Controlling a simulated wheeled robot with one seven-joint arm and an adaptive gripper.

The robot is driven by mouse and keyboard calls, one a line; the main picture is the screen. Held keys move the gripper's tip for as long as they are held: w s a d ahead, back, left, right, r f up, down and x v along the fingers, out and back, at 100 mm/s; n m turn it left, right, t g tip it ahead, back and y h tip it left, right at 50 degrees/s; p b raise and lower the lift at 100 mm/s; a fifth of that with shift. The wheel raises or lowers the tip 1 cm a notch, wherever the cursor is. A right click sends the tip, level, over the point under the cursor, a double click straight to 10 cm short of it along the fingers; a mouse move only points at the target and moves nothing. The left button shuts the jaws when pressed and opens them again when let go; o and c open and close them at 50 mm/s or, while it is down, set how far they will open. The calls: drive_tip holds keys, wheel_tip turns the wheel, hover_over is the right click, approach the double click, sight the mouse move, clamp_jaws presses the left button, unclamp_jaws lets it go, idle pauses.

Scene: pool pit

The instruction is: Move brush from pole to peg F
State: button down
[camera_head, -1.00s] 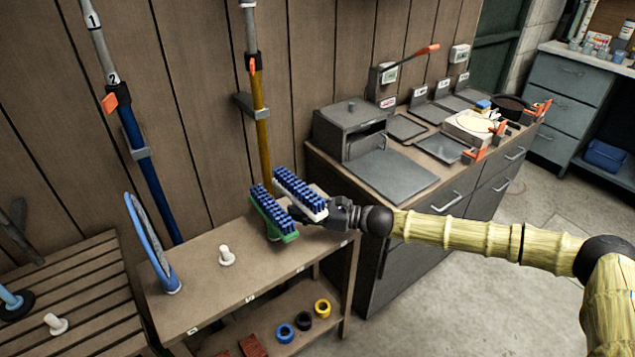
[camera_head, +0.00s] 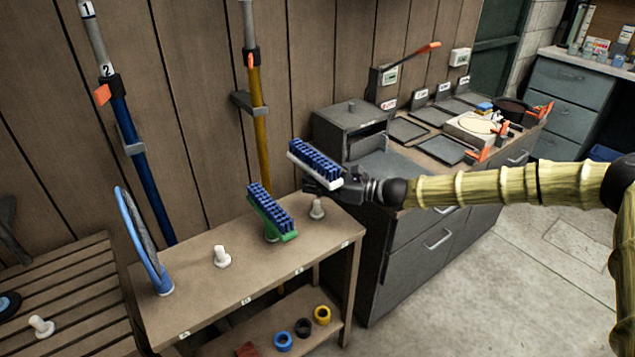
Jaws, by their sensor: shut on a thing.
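My gripper (camera_head: 343,185) is shut on a white-backed brush (camera_head: 315,163) with blue bristles facing up. It holds the brush in the air above the right end of the wooden bench (camera_head: 240,282). Another pale peg (camera_head: 221,256) stands bare further left. A yellow pole (camera_head: 262,130) and a blue pole (camera_head: 145,170) stand against the wall. The small bench-edge labels are too small to read.
A blue-rimmed net (camera_head: 145,243) stands at the bench's left end. Coloured rings (camera_head: 303,327) lie on the lower shelf. A dark cabinet (camera_head: 400,275) with a grey box (camera_head: 350,128) stands right of the bench. A slatted bench (camera_head: 70,290) is at left.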

sight(318, 201)
drive_tip(key=shift+w+d+r, duration=0.2)
drive_tip(key=shift+w+d, duration=0.05)
drive_tip(key=shift+w, duration=0.05)
drive_tip(key=shift+f, duration=0.2)
drive_tip(key=shift+f+b, duration=0.7)
drive_tip(key=shift+f, duration=0.55)
drive_tip(key=shift+s+d+f, duration=0.1)
drive_tip(key=shift+d+f, duration=0.1)
drive_tip(key=shift+f, duration=0.15)
drive_tip(key=shift+f+b, duration=2.05)
drive_tip(key=shift+f, duration=0.65)
idle(1.4)
drive_tip(key=c, duration=1)
unclamp_jaws()
drive_tip(key=o, duration=0.5)
drive_tip(key=shift+s+f, duration=0.1)
drive_tip(key=shift+f, duration=0.1)
